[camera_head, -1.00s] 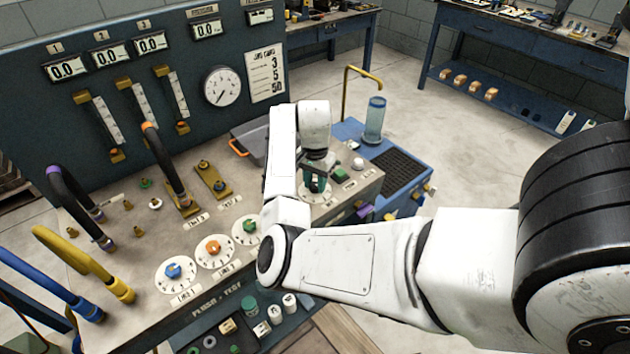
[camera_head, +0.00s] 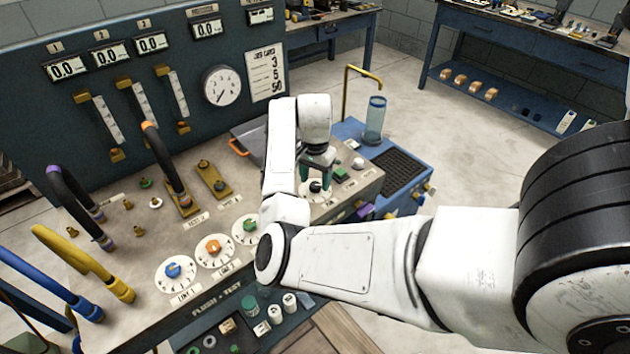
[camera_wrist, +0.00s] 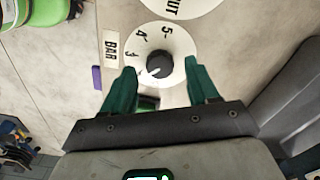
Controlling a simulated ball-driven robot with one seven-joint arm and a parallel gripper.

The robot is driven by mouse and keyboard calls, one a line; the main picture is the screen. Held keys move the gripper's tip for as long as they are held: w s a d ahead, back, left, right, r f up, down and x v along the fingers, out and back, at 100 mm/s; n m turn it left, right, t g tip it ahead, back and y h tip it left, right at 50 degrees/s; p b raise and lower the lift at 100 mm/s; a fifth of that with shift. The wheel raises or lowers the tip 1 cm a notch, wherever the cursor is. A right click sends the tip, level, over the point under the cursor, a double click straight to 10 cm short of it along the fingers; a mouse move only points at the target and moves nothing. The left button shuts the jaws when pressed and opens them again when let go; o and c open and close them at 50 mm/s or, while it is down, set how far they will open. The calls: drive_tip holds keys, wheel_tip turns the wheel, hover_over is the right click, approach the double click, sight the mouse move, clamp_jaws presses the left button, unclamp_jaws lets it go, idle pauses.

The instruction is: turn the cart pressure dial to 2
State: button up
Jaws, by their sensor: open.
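The cart pressure dial is a white round plate (camera_wrist: 170,35) with a black knob (camera_wrist: 159,65), over a label reading BAR. The numbers 5, 4 and 3 show. The knob's white pointer points lower left, just past the 3; the marking there is hidden by a finger. My gripper (camera_wrist: 160,68) is open, with one green finger on each side of the knob and gaps between them. In the head view, my gripper (camera_head: 316,176) points down over the dial's black knob (camera_head: 316,187) at the right end of the bench.
Left of my gripper are three dials with green (camera_head: 249,226), orange (camera_head: 213,247) and blue (camera_head: 173,270) knobs. A green button (camera_head: 340,174) sits close on the right. A grey bin (camera_head: 250,143) is behind; hoses (camera_head: 75,260) stand at left.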

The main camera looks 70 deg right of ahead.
wheel_tip(320, 180, up, 10)
drive_tip(key=shift+f, duration=0.25)
drive_tip(key=shift+f, duration=0.1)
idle(0.5)
drive_tip(key=n+h, duration=0.4)
drive_tip(key=n, duration=0.2)
approach(316, 186)
drive_tip(key=w, duration=0.1)
drive_tip(key=a+f+n+t, duration=0.1)
drive_tip(key=a+n, duration=0.1)
drive_tip(key=a, duration=0.1)
drive_tip(key=w+a+f+n+t, duration=0.1)
drive_tip(key=a+n, duration=0.1)
drive_tip(key=a, duration=0.1)
drive_tip(key=w+a+f+n+t, duration=0.1)
drive_tip(key=a+n, duration=0.1)
drive_tip(key=a, duration=0.1)
drive_tip(key=shift+a, duration=0.35)
drive_tip(key=s+a+f+n+t+y, duration=0.15)
drive_tip(key=a+n, duration=0.25)
drive_tip(key=a, duration=0.6)
drive_tip(key=s+a+f+n+t+y, duration=0.1)
drive_tip(key=s+a+f+n+y, duration=0.2)
drive_tip(key=a, duration=0.7)
drive_tip(key=s+d+f+g, duration=0.1)
drive_tip(key=s+f+g, duration=0.3)
drive_tip(key=s, duration=0.6)
drive_tip(key=shift+s+d+f+h, duration=0.2)
drive_tip(key=shift+f+h, duration=0.15)
drive_tip(key=shift+f, duration=0.35)
